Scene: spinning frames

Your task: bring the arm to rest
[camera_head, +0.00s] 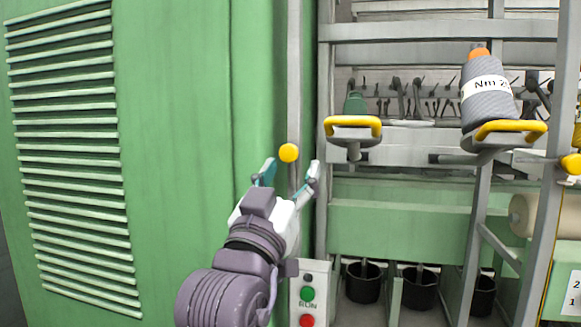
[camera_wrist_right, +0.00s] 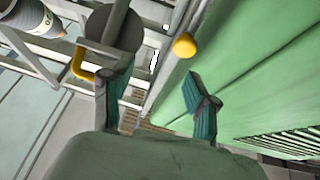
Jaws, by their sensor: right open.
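My right gripper (camera_head: 290,178) is raised in front of the green machine cabinet, near its right edge. Its fingers are apart with nothing between them. In the right wrist view the two teal-padded fingers (camera_wrist_right: 158,98) also stand apart and empty. A yellow ball-shaped knob (camera_head: 289,152) shows just above and between the fingertips in the head view. It also shows beyond the fingers in the right wrist view (camera_wrist_right: 184,46); I cannot tell whether anything touches it. My left gripper is in neither view.
The green cabinet (camera_head: 180,130) fills the left side. A grey yarn cone (camera_head: 487,97) stands on a yellow-rimmed holder (camera_head: 512,128) at right. A RUN button panel (camera_head: 308,292) is below my gripper. Black pots (camera_head: 363,283) stand low.

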